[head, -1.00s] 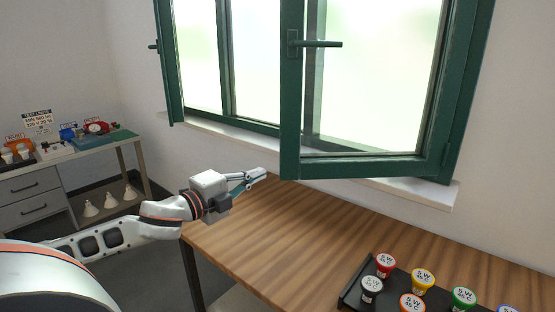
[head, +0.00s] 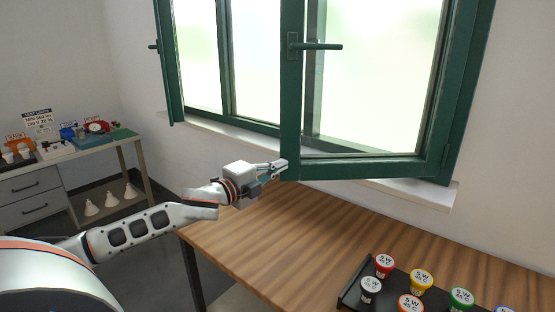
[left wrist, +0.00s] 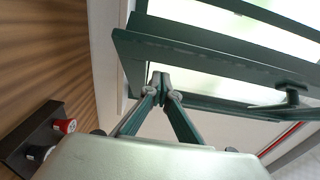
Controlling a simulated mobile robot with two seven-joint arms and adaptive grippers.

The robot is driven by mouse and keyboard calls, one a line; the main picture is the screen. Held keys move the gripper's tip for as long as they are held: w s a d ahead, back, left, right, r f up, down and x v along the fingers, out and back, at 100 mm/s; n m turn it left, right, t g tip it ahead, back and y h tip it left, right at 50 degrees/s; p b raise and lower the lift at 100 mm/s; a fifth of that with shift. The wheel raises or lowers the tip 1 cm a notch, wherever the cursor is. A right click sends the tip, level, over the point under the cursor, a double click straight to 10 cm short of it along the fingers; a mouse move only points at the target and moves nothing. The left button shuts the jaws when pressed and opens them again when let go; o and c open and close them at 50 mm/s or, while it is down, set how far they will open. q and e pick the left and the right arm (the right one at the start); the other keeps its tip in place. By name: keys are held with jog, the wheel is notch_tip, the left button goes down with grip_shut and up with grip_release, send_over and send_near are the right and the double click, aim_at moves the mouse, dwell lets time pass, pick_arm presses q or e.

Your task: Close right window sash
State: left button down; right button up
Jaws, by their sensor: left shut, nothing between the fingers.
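The right window sash (head: 365,168) is a green frame around bright glass. It stands swung open into the room, hinged on its right side, with its handle (head: 318,46) on its left stile. My left gripper (head: 284,165) is shut and empty at the lower left corner of this sash. I cannot tell whether it touches the sash. In the left wrist view the gripper (left wrist: 160,78) points at the green sash frame (left wrist: 190,56), with the fingertips together near its edge. My right gripper is in neither view.
The left sash (head: 168,75) also stands open. A wooden table (head: 260,240) lies below the window, with a black tray (head: 348,297) of several colored-cap bulbs at its front right. A bench (head: 85,155) with devices stands at the left. The table's middle is clear.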

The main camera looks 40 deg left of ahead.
aim_at(286, 156)
pick_arm(q)
jog(key=shift+w+a+p, duration=0.15)
jog(key=shift+w+a, duration=0.45)
jog(key=shift+w, duration=0.2)
jog(key=shift+w+a+p, duration=0.15)
jog(key=shift+w+a, duration=0.45)
jog(key=shift+w, duration=0.15)
jog(key=shift+a, duration=0.15)
